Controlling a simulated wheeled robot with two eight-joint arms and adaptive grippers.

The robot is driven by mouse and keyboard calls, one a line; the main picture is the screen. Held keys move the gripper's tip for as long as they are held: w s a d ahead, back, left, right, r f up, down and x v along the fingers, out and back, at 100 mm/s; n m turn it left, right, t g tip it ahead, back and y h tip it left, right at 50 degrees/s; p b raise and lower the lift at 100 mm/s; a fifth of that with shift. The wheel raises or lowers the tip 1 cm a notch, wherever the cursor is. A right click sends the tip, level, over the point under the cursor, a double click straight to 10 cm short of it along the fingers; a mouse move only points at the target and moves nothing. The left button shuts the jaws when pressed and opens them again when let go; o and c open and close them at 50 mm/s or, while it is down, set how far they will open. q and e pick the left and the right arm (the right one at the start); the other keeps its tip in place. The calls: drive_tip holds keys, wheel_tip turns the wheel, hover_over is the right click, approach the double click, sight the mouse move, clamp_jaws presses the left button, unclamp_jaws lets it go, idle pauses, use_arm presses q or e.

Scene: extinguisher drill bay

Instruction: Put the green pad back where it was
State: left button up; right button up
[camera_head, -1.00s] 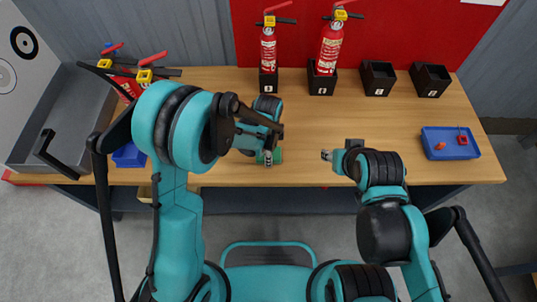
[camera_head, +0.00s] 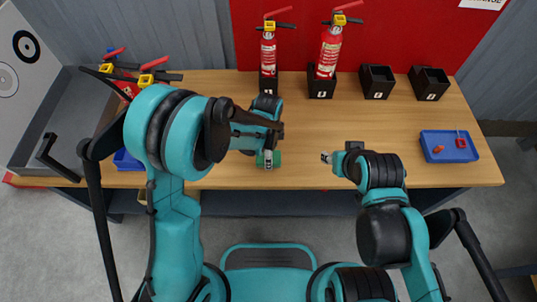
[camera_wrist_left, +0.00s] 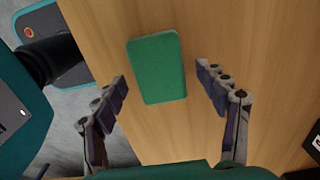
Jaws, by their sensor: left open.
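The green pad (camera_wrist_left: 157,68) lies flat on the wooden table in the left wrist view, between the spread fingers of my left gripper (camera_wrist_left: 168,98). The fingers are open, one on each side, with visible gaps to the pad. In the head view my left gripper (camera_head: 267,160) is over the table's front part and covers most of the pad; a green edge (camera_head: 277,158) shows beside it. My right gripper (camera_head: 326,157) is above the table to the right, apart from the pad; its finger opening is too small to judge.
Two red extinguishers (camera_head: 268,52) (camera_head: 330,50) stand in black holders at the back. Two empty black holders (camera_head: 377,82) (camera_head: 429,83) are to their right. A blue tray (camera_head: 432,156) with small red and orange items is at the right. More extinguishers stand at the left.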

use_arm(q)
wheel_tip(320, 180, up, 10)
drive_tip(key=p, duration=0.3)
drive_tip(key=s+a+r+n+t, duration=0.3)
drive_tip(key=s+a+r+n, duration=0.3)
drive_tip(key=a+n, duration=0.3)
drive_tip(key=s+a+r+n+t, duration=0.4)
drive_tip(key=s+a+r+n, duration=0.2)
drive_tip(key=a+r+n, duration=0.1)
drive_tip(key=shift+a+n, duration=0.9)
drive_tip(key=shift+n, duration=0.1)
drive_tip(key=shift+s, duration=0.1)
